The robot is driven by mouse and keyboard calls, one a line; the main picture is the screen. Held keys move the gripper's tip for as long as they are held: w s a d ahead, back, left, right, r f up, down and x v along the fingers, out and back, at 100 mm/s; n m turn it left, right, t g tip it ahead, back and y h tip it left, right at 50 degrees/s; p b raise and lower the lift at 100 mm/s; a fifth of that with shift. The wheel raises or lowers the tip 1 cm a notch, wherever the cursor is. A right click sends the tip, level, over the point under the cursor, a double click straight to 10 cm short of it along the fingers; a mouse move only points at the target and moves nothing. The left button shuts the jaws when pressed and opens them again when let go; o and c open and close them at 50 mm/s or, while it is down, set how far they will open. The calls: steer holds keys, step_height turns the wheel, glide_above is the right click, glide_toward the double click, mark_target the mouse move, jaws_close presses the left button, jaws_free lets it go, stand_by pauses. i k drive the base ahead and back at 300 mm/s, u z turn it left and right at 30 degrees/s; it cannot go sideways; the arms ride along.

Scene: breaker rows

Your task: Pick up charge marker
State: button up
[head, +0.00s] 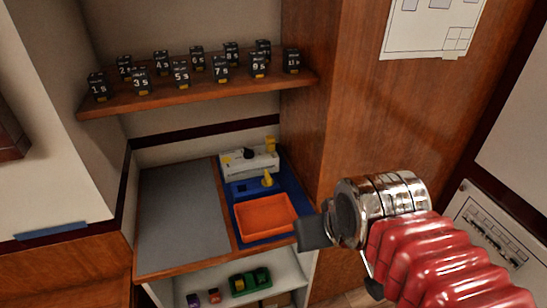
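I cannot tell which thing is the charge marker; no label naming it is readable. A yellow upright piece (267,179) stands on the blue mat, behind the orange tray (265,217). Two small pieces, one purple (193,300) and one orange-purple (214,296), sit on the white lower shelf. My gripper (318,232) is at the right of the head view, just right of the orange tray. A dark finger shows at its left end; I cannot tell how far the fingers are apart. Nothing is visibly held.
A wooden shelf (200,93) above holds several dark numbered blocks (181,75). A white device (249,161) stands behind the tray. A grey mat (185,215) at left is bare. A green item (250,281) lies on the lower shelf. A wooden wall (350,120) rises at right.

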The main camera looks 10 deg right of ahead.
mark_target(270, 139)
steer(key=z, duration=0.05)
steer(key=k, duration=0.2)
steer(key=u, duration=0.75)
steer(key=i, duration=0.55)
